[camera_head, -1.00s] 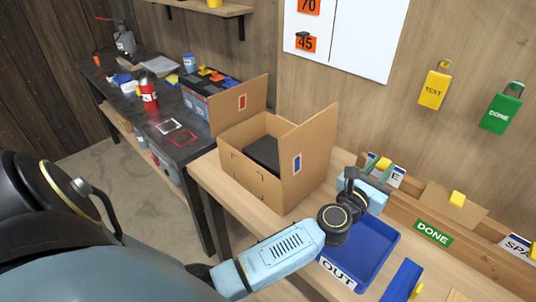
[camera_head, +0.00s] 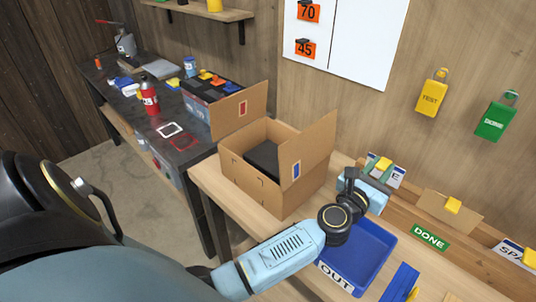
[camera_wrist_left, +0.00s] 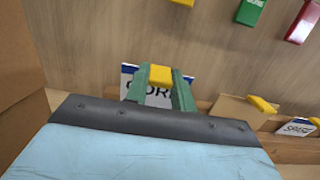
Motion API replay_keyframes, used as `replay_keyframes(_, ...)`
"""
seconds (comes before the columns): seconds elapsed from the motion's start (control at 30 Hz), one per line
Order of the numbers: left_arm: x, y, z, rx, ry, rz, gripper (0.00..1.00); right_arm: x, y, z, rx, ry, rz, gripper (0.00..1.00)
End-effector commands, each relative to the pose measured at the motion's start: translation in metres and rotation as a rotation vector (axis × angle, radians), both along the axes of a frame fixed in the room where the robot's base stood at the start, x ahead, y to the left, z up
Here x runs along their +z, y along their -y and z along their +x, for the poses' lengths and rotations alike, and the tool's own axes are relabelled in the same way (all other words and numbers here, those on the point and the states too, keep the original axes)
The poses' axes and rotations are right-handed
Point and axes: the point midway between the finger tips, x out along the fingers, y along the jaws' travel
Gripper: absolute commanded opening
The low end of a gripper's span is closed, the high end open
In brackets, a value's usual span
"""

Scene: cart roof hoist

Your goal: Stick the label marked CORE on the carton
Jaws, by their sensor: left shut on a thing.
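The label marked CORE (camera_wrist_left: 152,92) stands upright at the wooden rack, with a yellow grip (camera_wrist_left: 160,75) on its top edge. In the head view only its right end with the letter E (camera_head: 397,178) shows. My left gripper (camera_head: 380,167) is shut on the yellow grip, its green fingers at either side in the left wrist view (camera_wrist_left: 160,88). The fingers cover part of the lettering. My right gripper is not in view.
A blue tray marked OUT (camera_head: 378,240) lies below my left wrist. Along the rack (camera_head: 465,252) are a brown card (camera_head: 440,205), a green DONE label (camera_head: 429,237) and a partly seen label (camera_head: 516,252). Yellow and green tags hang on the wall. A cluttered dark bench stands left.

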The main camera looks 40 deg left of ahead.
Motion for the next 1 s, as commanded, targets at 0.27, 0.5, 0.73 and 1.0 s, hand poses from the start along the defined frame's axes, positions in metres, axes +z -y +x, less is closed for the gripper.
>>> replay_keyframes(0.27,0.009,0.0,-0.008,0.0,0.0,-0.001,0.0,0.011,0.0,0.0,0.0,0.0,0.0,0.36)
replay_keyframes(0.5,0.018,-0.001,-0.019,0.0,0.0,-0.001,0.0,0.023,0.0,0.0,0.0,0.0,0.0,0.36)
replay_keyframes(0.73,0.026,-0.001,-0.029,0.0,0.0,0.0,0.0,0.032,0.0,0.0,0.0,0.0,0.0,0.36)
replay_keyframes(1.0,0.025,-0.001,-0.03,0.0,0.0,0.0,0.0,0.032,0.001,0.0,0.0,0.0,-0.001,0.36)
